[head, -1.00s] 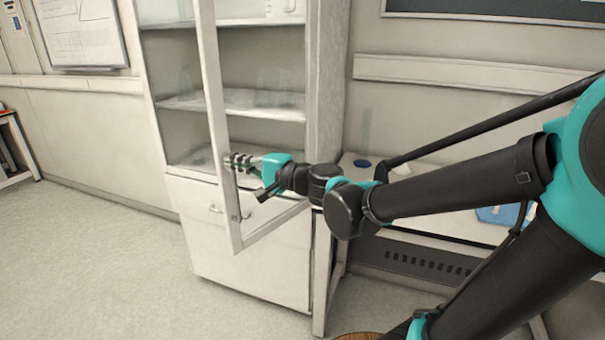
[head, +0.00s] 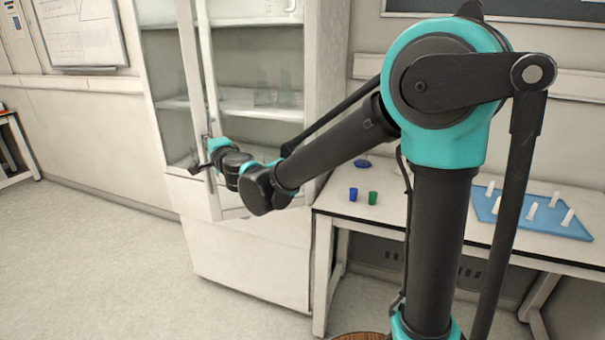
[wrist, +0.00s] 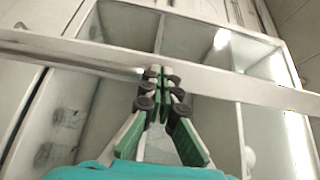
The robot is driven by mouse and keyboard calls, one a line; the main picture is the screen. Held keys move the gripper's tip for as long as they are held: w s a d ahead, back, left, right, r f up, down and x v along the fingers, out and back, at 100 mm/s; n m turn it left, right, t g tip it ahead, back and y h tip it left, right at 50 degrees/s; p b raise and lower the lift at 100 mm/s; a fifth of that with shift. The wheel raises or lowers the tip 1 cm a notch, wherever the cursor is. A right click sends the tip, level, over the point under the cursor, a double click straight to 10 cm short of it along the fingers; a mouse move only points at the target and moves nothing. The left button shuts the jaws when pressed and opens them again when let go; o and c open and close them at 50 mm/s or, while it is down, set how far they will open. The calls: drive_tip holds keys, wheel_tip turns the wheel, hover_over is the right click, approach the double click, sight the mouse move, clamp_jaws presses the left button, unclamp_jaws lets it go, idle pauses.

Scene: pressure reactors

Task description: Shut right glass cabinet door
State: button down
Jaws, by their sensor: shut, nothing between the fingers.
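The right glass cabinet door (head: 191,70) has a pale frame around clear glass. It stands ajar, with its free edge on the left and its lower corner in front of the cabinet. In the wrist view its frame (wrist: 225,84) crosses as a long pale bar before the shelves. My gripper (head: 208,142) is at the door's free-edge upright, partly hidden by my wrist. In the wrist view my gripper (wrist: 160,72) has its green-padded fingers together, empty, with the tips at the bar. I cannot tell whether they touch it.
The white cabinet (head: 250,265) has glassware on its shelves. A white table (head: 330,203) to the right holds a blue cup (head: 353,194), a green cup (head: 373,198) and a blue tray (head: 484,208) with several white pieces. The floor at left is clear.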

drive_tip(key=w+a+m+t+h, duration=0.2)
drive_tip(key=w+m+h, duration=0.6)
drive_tip(key=w, duration=1.6)
drive_tip(key=shift+w+t+h, duration=0.2)
drive_tip(key=shift+t+h, duration=0.5)
drive_tip(key=shift+h, duration=1.5)
